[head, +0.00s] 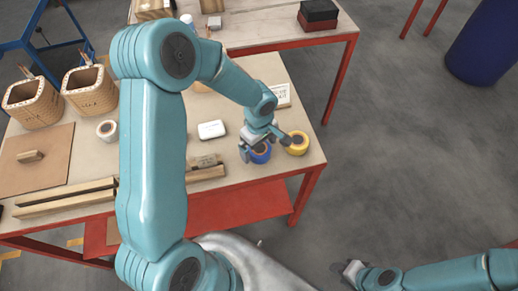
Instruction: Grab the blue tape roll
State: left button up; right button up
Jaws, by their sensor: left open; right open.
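The blue tape roll (261,154) lies on the table near its right front part. My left gripper (262,148) is right at the roll, with its fingers above and beside it, and it covers part of the roll. The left gripper is open; I cannot tell whether a finger touches the roll. My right gripper (345,268) is low at the bottom of the view, open and empty, away from the table.
A yellow tape roll (297,144) sits close to the right of the blue one.

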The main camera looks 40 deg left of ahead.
pick_arm(q)
jog(key=shift+f, duration=0.15)
jog(key=c, duration=1)
jog(key=shift+c, duration=0.5)
